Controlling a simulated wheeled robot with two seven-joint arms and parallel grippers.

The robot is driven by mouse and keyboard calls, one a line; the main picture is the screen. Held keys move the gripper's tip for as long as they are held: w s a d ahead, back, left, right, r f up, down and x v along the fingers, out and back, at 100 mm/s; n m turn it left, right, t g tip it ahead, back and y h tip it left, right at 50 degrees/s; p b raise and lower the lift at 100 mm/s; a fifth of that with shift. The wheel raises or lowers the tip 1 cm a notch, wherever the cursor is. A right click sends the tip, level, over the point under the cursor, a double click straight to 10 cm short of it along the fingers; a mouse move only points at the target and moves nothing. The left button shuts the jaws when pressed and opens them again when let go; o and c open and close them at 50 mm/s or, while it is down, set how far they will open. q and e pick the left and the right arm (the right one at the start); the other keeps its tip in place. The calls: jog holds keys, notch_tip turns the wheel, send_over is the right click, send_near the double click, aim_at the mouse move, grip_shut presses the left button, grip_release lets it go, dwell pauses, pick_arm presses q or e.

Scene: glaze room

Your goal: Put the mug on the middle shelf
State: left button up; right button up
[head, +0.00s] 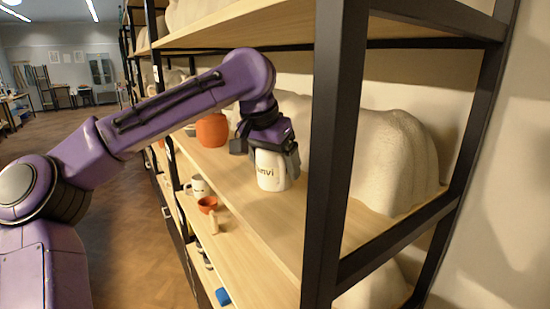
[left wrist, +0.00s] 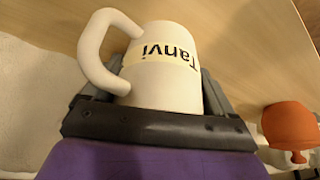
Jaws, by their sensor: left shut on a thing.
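A white mug (head: 270,177) with a name label reading "Tanvi" is in my left gripper (head: 267,152). My right gripper is not in view.
An orange pot (head: 212,130) stands behind the gripper on the same board. The board below holds another white mug (head: 198,187), a small orange bowl (head: 207,204) and a blue item (head: 223,296). A dark post (head: 337,150) stands in front. Pale lumpy forms (head: 392,160) fill the back.

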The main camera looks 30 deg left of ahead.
pick_arm(q)
jog(key=shift+s, duration=0.25)
jog(key=o, duration=1)
jog(key=shift+d, duration=0.1)
jog(key=shift+o, duration=0.2)
jog(key=shift+f, duration=0.1)
jog(key=shift+w, duration=0.1)
